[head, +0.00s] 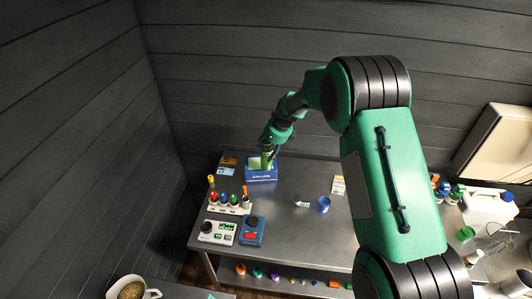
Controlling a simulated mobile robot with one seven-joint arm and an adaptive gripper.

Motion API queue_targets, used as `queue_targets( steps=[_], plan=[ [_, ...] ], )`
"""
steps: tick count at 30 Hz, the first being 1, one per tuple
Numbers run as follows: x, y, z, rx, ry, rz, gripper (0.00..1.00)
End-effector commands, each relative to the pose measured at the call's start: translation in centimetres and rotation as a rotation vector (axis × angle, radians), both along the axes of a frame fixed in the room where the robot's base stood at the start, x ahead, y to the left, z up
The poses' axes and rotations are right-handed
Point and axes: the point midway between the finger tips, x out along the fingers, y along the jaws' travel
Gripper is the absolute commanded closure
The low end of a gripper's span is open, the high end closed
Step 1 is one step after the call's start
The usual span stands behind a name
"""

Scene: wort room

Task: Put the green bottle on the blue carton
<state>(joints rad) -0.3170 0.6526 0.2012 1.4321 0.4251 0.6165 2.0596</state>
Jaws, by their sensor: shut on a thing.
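The blue carton (262,176) stands near the back left of the metal table, with a pale top and lettering on its front. My gripper (268,152) is right above the carton and points down. It is shut on the green bottle (266,163), which looks upright. The bottle's lower end overlaps the carton's top in this view; I cannot tell whether it touches. My gripper's fingers and the bottle's upper part are small and partly hidden by the arm's end.
In front are a rack with coloured tops (228,208), a white device (217,233) and a blue device (252,230). A blue cup (324,204) stands at the right. The table's middle is mostly clear.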

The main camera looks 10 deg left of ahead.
Motion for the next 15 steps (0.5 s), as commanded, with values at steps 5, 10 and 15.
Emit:
queue_targets(
  steps=[5,10,15],
  plan=[
    [1.8,0.7,-0.2,0.0,0.0,0.0,0.83],
    [2.5,1.0,-0.2,0.0,-0.001,0.0,0.83],
    [2.6,1.0,-0.2,0.0,-0.001,0.0,0.83]
  ],
)
